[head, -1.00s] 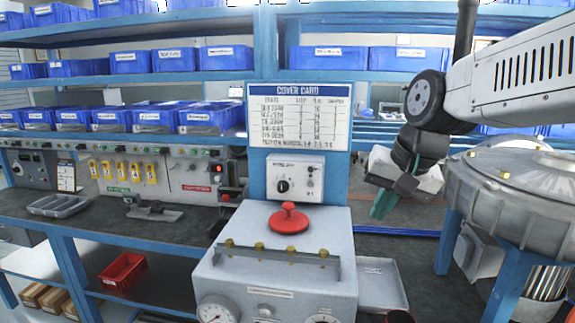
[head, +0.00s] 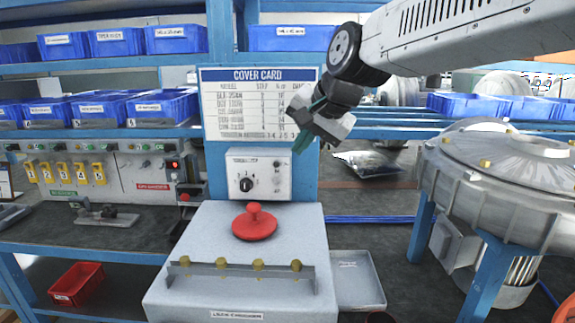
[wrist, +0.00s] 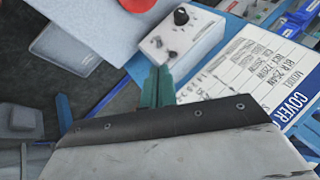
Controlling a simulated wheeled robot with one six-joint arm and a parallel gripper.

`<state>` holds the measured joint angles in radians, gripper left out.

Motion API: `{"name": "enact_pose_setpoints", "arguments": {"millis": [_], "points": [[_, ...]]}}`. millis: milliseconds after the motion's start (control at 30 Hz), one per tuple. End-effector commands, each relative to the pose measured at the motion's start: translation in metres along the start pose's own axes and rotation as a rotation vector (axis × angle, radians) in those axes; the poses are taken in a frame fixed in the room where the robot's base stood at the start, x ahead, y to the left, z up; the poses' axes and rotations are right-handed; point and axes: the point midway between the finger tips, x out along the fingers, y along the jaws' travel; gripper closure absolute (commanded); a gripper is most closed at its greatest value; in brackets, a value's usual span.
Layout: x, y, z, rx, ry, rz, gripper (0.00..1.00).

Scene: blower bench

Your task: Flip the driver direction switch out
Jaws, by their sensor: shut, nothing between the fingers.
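A white control box (head: 258,173) is mounted on the blue post below the cover card. It has a black rotary knob (head: 246,185) and small fittings (head: 277,182) down its right side. I cannot tell which of these is the driver direction switch, or its position. My gripper (head: 303,141) has teal fingers, shut and empty, just right of and above the box, in front of the card's right edge. In the wrist view, the fingertips (wrist: 158,72) point toward the control box (wrist: 195,38), close to its small fittings. I cannot tell whether they touch it.
The cover card (head: 245,105) hangs above the box. Below it stands a grey cabinet (head: 200,260) with a red knob (head: 255,222) on top and a rail of brass knobs. A large metal blower housing (head: 500,180) stands at the right. A grey tray (head: 357,278) sits beside the cabinet.

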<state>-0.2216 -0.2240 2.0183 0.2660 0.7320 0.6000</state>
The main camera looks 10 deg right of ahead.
Motion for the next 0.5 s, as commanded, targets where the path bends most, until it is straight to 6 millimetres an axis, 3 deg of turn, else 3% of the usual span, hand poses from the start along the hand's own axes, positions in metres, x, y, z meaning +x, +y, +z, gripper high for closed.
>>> {"name": "enact_pose_setpoints", "arguments": {"millis": [500], "points": [[0.081,0.003,-0.001,0.003,-0.001,0.004,1.00]]}}
